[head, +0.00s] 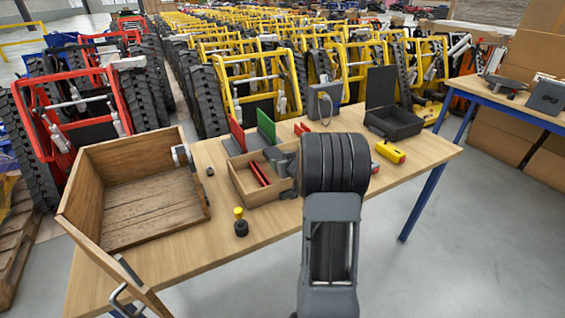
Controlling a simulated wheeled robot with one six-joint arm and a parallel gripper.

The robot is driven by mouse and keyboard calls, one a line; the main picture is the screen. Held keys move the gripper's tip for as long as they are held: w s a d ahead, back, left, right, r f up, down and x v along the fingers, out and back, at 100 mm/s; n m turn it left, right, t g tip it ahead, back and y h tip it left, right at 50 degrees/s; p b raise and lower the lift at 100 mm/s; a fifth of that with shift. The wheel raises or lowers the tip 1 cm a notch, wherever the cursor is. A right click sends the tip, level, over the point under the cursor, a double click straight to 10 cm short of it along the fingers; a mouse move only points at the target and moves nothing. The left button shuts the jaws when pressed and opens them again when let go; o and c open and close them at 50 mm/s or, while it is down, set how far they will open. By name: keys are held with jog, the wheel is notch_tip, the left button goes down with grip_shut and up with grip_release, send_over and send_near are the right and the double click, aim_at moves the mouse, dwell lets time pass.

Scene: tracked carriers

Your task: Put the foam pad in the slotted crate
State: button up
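A small wooden box (241,192) with inner dividers stands in the middle of the table and looks like the slotted crate. Red strips (259,172) show inside it. A red panel (237,134) and a green panel (266,127) stand upright at its back. I cannot pick out the foam pad for sure. My arm rises in front of the table, and its thick dark joint covers the area right of the box. A grey part at the box's right side may be my gripper (284,160); its fingers are not clear.
A large wooden crate (199,187) stands open at the left. A yellow-topped black knob (240,222) stands near the front edge. A yellow block (390,152), a black open case (394,122) and a grey box (325,104) are at the right and back. Tracked carriers (250,85) fill the background.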

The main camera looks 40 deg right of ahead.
jog(key=shift+f, duration=0.3)
jog(key=o, duration=0.9)
jog(key=shift+r, duration=0.1)
jog(key=shift+r, duration=0.35)
jog(key=p+v, duration=0.3)
jog(key=v, duration=0.9)
jog(key=s+a+g+y, duration=0.1)
jog(key=s+a+g, duration=0.4)
jog(key=a, duration=0.7)
jog(key=s+a+r+n+g, duration=0.1)
jog(key=s+a+g, duration=0.4)
jog(key=s+a, duration=0.4)
jog(key=a, duration=0.4)
jog(key=shift+a+r+n+y, duration=0.2)
jog(key=shift+n+y, duration=0.1)
jog(key=shift+y, duration=0.1)
